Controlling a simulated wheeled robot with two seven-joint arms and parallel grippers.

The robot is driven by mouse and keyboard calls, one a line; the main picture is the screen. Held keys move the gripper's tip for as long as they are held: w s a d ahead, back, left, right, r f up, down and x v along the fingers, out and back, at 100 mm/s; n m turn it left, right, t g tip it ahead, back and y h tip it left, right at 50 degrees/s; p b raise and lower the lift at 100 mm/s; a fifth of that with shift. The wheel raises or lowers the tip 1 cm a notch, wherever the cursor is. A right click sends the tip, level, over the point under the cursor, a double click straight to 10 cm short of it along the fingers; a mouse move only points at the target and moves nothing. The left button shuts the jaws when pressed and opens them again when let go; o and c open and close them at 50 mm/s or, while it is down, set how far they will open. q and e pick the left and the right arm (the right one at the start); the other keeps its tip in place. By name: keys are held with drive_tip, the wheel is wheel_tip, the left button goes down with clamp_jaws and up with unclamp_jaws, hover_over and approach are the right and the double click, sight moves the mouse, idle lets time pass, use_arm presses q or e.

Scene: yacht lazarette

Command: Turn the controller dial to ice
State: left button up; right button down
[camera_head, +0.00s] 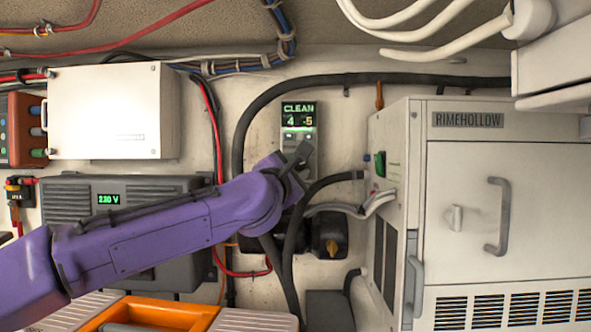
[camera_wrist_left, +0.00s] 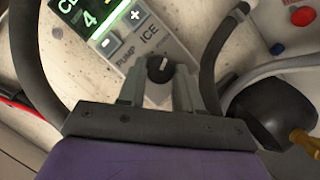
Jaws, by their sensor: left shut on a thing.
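The controller (camera_head: 299,116) is a narrow pale panel on the wall. Its green display reads CLEAN, with 4 and 5 below. My left gripper (camera_head: 298,160) reaches its lower part and hides the dial in the head view. In the left wrist view, the black round dial (camera_wrist_left: 160,68) sits between the two grey fingers, which are shut on it. A white mark on the dial points roughly up in that view. The labels PUMP and ICE show beside it on the controller (camera_wrist_left: 135,38), with plus and minus buttons. My right gripper is not in view.
A black hose (camera_head: 240,135) curves left of the controller. The white RIMEHOLLOW machine (camera_head: 465,180) stands to the right. A white box (camera_head: 105,110) and a grey unit reading 2.10 V (camera_head: 80,190) are at left. Dark fittings (camera_head: 328,235) sit below the gripper.

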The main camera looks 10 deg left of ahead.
use_arm(q)
drive_tip(key=n+y+b, duration=0.1)
drive_tip(key=n+b, duration=0.2)
drive_tip(key=f+n+t+y+b, duration=0.1)
drive_tip(key=n+b, duration=0.1)
drive_tip(key=b, duration=0.2)
drive_tip(key=shift+d+n, duration=0.2)
drive_tip(key=shift+n, duration=0.2)
drive_tip(key=n+y+b, duration=0.1)
drive_tip(key=n+b, duration=0.1)
drive_tip(key=n, duration=0.1)
drive_tip(key=shift+r+t+y, duration=0.15)
drive_tip(key=shift+t+y, duration=0.25)
drive_tip(key=shift+w+d+r+n+y+b, duration=0.1)
drive_tip(key=shift+n+y+b, duration=0.35)
drive_tip(key=shift+n+y, duration=0.6)
drive_tip(key=shift+r+n, duration=0.1)
drive_tip(key=shift+n, duration=0.45)
drive_tip(key=shift+h, duration=0.25)
drive_tip(key=o, duration=1)
drive_tip(key=shift+o, duration=0.2)
